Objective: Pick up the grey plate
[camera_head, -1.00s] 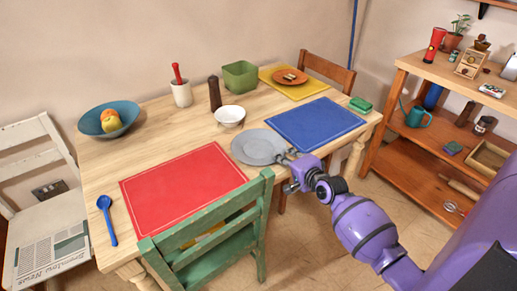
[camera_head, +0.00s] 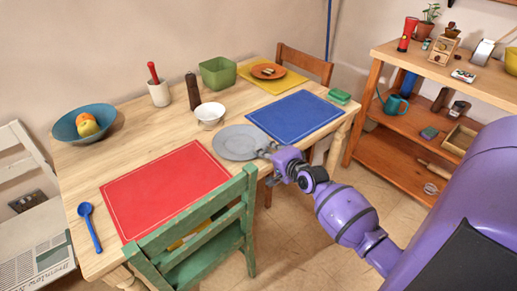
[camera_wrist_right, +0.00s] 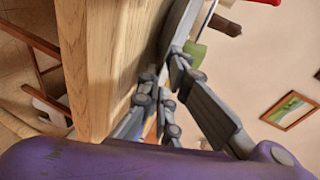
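The grey plate (camera_head: 237,142) lies flat on the wooden table, its near right rim at the table's edge. It sits between the red mat (camera_head: 167,188) and the blue mat (camera_head: 295,117). My right gripper (camera_head: 266,151) is at this rim. In the right wrist view the plate (camera_wrist_right: 181,28) shows edge-on, and the fingers (camera_wrist_right: 170,70) close in on its rim from both sides with hardly any gap. The plate shows no clear lift off the table. My left gripper is out of view.
A white bowl (camera_head: 210,114), a pepper mill (camera_head: 193,92) and a green bin (camera_head: 217,73) stand behind the plate. A green chair (camera_head: 205,235) stands at the near side, left of my right arm. A wooden shelf (camera_head: 400,130) is at the right.

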